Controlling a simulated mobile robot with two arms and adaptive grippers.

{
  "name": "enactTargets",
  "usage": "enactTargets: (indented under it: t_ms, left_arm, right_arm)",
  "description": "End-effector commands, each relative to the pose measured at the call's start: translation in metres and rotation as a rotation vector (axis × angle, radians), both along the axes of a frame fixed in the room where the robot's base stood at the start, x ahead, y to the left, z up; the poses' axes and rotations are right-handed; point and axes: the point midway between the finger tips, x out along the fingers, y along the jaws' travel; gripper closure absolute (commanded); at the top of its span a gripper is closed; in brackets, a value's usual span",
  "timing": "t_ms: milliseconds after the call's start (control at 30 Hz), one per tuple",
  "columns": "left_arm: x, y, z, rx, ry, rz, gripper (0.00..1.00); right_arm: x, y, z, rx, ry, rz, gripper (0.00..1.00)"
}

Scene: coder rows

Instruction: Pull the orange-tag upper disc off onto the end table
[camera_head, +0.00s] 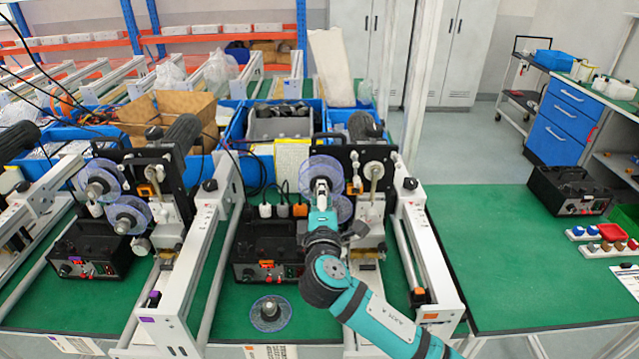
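The right-hand coder machine has a rail with an orange tag (430,316) at its front end. Its upper disc (310,167) is clear, bluish and round, and sits on the machine's face. A lower disc (344,208) shows partly behind my arm. My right gripper (320,188), on the teal arm from the lower right, is right in front of the upper disc and overlaps its lower middle. I cannot tell whether its fingers hold the disc's hub. The end table (490,265) is the green top at the right. My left gripper is not in view.
A loose disc (270,313) lies flat in front of a black control box (262,247). The left machine has a purple tag (147,320) and two discs (97,180). On the end table stand another black box (568,190) and small coloured parts (605,240); its middle is clear.

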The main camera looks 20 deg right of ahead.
Motion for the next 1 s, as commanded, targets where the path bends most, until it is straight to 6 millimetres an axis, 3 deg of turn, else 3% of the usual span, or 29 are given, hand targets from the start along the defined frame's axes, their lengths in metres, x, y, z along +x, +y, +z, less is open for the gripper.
enactTargets:
  t_ms: [1000]
  left_arm:
    - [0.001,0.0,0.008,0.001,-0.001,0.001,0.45]
  right_arm:
    - [-0.035,0.011,0.0,0.001,0.0,0.001,1.0]
